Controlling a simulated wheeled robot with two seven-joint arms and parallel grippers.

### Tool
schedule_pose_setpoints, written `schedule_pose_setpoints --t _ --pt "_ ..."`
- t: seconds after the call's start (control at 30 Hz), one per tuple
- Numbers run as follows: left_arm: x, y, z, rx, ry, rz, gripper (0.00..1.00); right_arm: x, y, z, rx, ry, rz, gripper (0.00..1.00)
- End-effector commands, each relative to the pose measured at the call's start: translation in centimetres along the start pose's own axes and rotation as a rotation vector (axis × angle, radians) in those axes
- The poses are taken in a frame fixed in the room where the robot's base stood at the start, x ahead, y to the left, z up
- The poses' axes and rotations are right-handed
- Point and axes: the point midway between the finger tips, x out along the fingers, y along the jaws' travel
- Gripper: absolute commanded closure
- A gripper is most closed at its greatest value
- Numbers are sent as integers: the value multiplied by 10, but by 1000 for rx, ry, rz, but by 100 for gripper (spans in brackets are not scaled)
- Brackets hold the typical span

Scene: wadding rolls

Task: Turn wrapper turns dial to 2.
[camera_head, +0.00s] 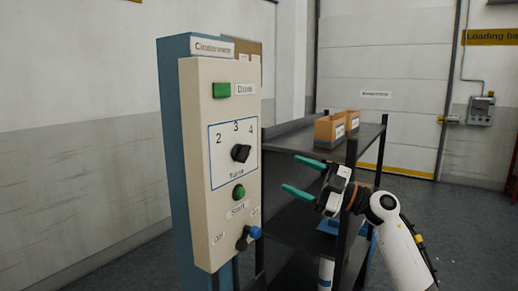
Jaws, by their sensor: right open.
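The turns dial (241,153) is a black knob on a cream control panel (197,170), inside a blue-outlined square marked 2, 3 and 4. The 2 is at the left, the 3 at the top and the 4 at the right. Which number the knob points to is too small to tell. My right gripper (296,175) is open and empty, with green fingers pointing left toward the panel. It is to the right of the dial and apart from it. My left gripper is not in view.
The panel also has a green Done light (221,90), a green Start button (239,193) and a lower black switch with a blue tip (254,232). A dark shelf rack (365,142) holding cardboard bins (327,130) stands behind my right gripper.

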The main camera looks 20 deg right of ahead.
Motion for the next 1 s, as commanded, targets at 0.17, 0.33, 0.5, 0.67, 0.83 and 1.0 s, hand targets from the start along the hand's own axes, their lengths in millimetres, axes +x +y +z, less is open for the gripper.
schedule_pose_setpoints --t 0.17,0.33,0.5,0.67,0.83,1.0 --pt "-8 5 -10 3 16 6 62 19 -2 4 0 -3 5 35" --pt "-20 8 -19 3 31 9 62 53 -3 5 2 -5 3 35" --pt "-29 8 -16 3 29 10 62 86 -2 4 2 -4 3 35" --pt "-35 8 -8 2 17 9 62 108 -1 3 2 -3 2 35" --pt "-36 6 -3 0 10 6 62 118 0 2 -1 -1 2 35" --pt "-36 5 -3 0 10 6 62 120 0 1 -2 -1 2 35"
